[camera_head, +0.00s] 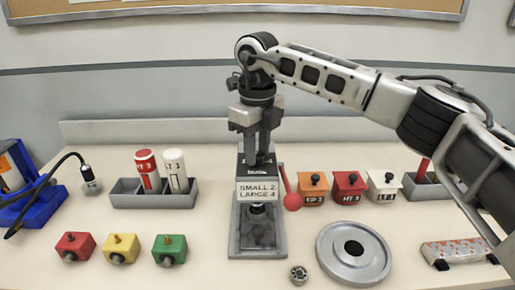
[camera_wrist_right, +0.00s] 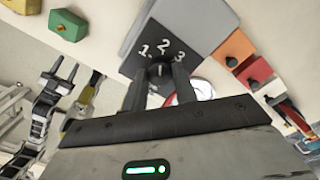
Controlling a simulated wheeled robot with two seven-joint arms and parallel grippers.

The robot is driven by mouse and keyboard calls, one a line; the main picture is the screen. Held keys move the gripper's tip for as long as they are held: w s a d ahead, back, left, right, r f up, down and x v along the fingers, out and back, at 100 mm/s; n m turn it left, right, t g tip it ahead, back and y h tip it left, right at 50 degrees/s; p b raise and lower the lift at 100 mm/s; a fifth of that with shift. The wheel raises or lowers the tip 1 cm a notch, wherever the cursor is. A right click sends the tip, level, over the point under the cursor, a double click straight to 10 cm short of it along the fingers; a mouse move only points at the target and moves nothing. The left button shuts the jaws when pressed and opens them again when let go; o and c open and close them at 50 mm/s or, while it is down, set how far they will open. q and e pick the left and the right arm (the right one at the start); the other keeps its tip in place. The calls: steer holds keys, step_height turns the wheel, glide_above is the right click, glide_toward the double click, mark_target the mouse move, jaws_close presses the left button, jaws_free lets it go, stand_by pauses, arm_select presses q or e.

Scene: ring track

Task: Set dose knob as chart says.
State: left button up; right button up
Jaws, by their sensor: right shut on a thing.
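The dispenser (camera_head: 242,225) stands in the middle of the table. Its dose knob (camera_wrist_right: 160,70) is on the dark top plate, with the numbers 1, 2 and 3 visible around it in the right wrist view. My right gripper (camera_head: 257,150) has come down from above and is shut on the knob, one finger on each side. The knob's pale mark seems to face the 2, but the fingers hide part of it. The chart (camera_head: 258,191) on the dispenser's front reads SMALL 2, LARGE 4. My left gripper does not show in the head view.
A red ball-ended lever (camera_head: 291,200) is at the dispenser's right side. A round grey disc (camera_head: 340,270) lies front right. Red, yellow and green knob blocks (camera_head: 169,250) sit front left. A grey rack (camera_head: 125,200) holds two cylinders. Labelled boxes (camera_head: 348,190) stand right.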

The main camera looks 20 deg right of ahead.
steer(key=m, duration=0.3)
steer(key=shift+r, duration=0.1)
steer(key=m, duration=0.3)
steer(key=shift+m, duration=0.3)
steer(key=m+b, duration=0.1)
steer(key=m, duration=0.9)
steer(key=shift+b, duration=0.3)
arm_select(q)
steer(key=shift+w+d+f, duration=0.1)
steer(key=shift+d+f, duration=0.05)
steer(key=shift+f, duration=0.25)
arm_select(e)
steer(key=m, duration=0.5)
arm_select(q)
steer(key=shift+b, duration=0.3)
arm_select(e)
steer(key=o, duration=1)
